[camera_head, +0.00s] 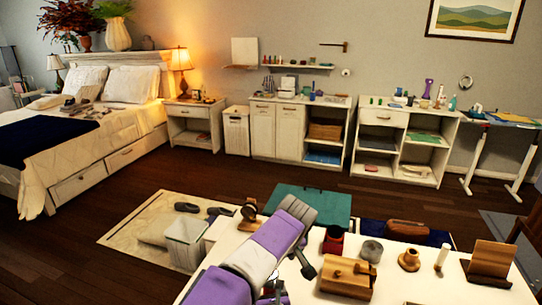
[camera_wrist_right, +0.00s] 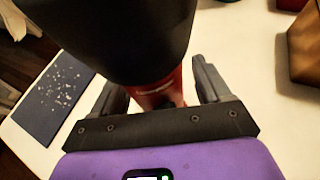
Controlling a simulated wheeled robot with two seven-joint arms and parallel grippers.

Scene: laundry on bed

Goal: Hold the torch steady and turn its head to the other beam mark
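In the right wrist view the torch has a red body (camera_wrist_right: 160,92) and a wide black head (camera_wrist_right: 125,35), which looms close to the camera. My right gripper (camera_wrist_right: 160,88) has its two dark fingers spread on either side of the red body, with a gap showing on the right side. In the head view a purple and white arm (camera_head: 275,235) of mine reaches over the table; I cannot make out the torch there. The beam marks are not readable. My left gripper is not in view.
The white table (camera_head: 315,285) holds a wooden box (camera_head: 347,275), a red container (camera_head: 333,240), a brown ring-shaped piece (camera_head: 409,260) and a wooden stand (camera_head: 490,262). A dark speckled slab (camera_wrist_right: 52,95) lies left of my right gripper in the wrist view.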

